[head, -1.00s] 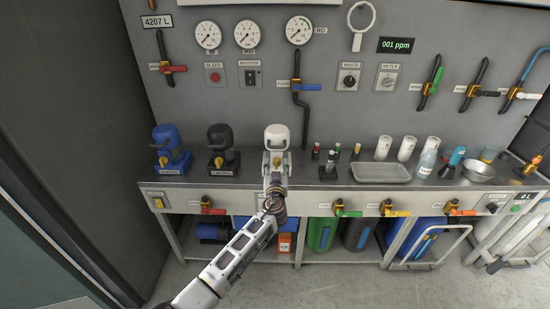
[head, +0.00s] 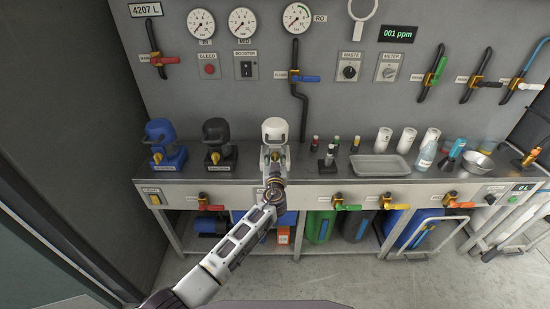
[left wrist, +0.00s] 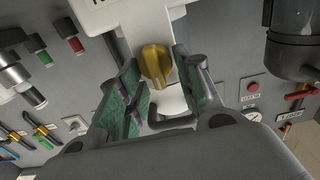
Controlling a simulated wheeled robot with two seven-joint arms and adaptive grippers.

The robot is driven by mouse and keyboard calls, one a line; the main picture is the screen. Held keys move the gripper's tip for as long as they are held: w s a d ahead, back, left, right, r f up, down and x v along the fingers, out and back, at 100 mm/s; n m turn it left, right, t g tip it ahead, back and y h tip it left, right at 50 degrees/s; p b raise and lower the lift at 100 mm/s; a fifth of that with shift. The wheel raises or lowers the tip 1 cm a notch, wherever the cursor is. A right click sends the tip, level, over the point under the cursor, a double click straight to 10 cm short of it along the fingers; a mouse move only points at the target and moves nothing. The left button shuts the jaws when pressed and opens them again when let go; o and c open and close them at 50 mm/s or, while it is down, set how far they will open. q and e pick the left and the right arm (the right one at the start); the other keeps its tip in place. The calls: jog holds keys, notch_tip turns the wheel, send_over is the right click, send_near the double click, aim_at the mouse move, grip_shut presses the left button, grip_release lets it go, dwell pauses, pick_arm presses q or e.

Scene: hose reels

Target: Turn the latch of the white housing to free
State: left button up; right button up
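The white housing (head: 275,128) stands upright on the bench, third in a row after a blue and a black one. Its gold latch knob (left wrist: 155,65) shows in the left wrist view; in the head view my gripper hides it. My left gripper (head: 274,165) is right in front of the housing. In the left wrist view its green-padded fingers (left wrist: 158,82) are apart, one on each side of the knob, with gaps visible. I cannot tell how deep the knob sits between them. My right gripper is not in view.
The black housing (head: 217,135) and blue housing (head: 162,138) stand to the left. Small bottles (head: 337,143) and a metal tray (head: 378,166) are to the right. Valves with coloured handles (head: 345,206) line the bench's front edge.

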pick_arm(q)
jog(key=c, duration=0.5)
jog(key=m+b, duration=0.2)
jog(key=m, duration=0.1)
jog(key=shift+d+b, duration=0.25)
jog(key=shift+b, duration=0.05)
jog(key=shift+m, duration=0.5)
jog(key=shift+d+m+b, duration=0.15)
jog(key=shift+m+b, duration=0.45)
jog(key=shift+m, duration=0.3)
jog(key=m, duration=0.3)
jog(key=shift+d+f+b, duration=0.15)
jog(key=shift+d+b, duration=0.05)
jog(key=shift+b, duration=0.15)
jog(key=shift+d+f+m, duration=0.1)
jog(key=shift+m, duration=1)
jog(key=m, duration=0.3)
jog(key=shift+d+f, duration=0.1)
jog(key=shift+f, duration=0.1)
jog(key=m, duration=0.3)
jog(key=shift+f+p, duration=0.2)
jog(key=shift+p, duration=0.1)
jog(key=shift+m, duration=0.5)
jog(key=shift+f, duration=0.1)
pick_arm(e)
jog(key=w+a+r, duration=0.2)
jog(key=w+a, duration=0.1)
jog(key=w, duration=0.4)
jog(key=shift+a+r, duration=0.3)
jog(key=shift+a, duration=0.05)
